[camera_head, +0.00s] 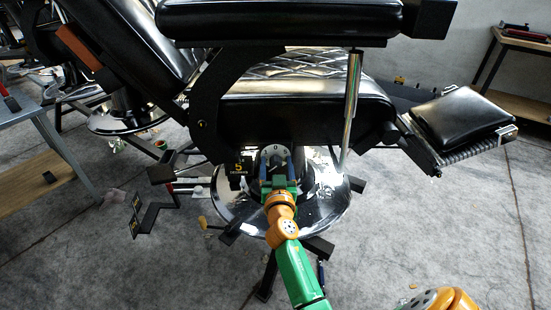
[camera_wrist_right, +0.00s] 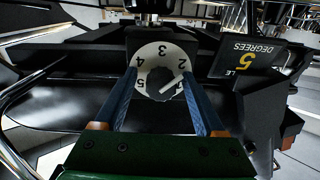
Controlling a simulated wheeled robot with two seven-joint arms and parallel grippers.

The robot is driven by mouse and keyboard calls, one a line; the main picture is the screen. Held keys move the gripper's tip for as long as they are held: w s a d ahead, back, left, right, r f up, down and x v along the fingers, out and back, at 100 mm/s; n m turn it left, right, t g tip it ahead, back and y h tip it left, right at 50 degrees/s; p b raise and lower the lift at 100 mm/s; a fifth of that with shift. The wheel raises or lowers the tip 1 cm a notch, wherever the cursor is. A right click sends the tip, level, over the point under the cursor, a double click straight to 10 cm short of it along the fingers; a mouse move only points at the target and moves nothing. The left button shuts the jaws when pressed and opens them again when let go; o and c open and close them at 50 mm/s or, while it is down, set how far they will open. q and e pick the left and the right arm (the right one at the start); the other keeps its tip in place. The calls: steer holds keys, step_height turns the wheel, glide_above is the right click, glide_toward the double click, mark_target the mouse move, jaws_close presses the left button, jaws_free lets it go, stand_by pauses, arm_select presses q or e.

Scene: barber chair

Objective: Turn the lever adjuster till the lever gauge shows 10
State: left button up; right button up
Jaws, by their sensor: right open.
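The lever adjuster is a white numbered dial (camera_head: 276,152) low on the chair's pedestal, under the seat. The lever gauge (camera_head: 240,169) is a black plate left of the dial, showing a yellow 5. It also reads 5 degrees, upside down, in the right wrist view (camera_wrist_right: 247,62). My right gripper (camera_head: 278,178) is open at the dial, its blue fingers (camera_wrist_right: 159,84) on either side of it. Contact is unclear. My left gripper is out of view.
The black barber chair seat (camera_head: 300,116) overhangs the dial. A shiny round base (camera_head: 238,207) and dark feet lie below. Other black plates (camera_head: 135,216) stand at the left. A footrest (camera_head: 460,118) juts out right. Grey floor (camera_head: 430,215) is open at the right.

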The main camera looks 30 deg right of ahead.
steer(key=shift+s+a+r, duration=0.1)
steer(key=shift+s+a, duration=0.05)
steer(key=shift+s, duration=0.1)
steer(key=shift+c, duration=0.7)
jaws_close()
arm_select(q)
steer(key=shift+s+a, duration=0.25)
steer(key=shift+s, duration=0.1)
arm_select(e)
steer(key=shift+n, duration=0.3)
steer(key=n, duration=0.4)
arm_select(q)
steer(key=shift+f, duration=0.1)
arm_select(e)
steer(key=shift+n, duration=2.5)
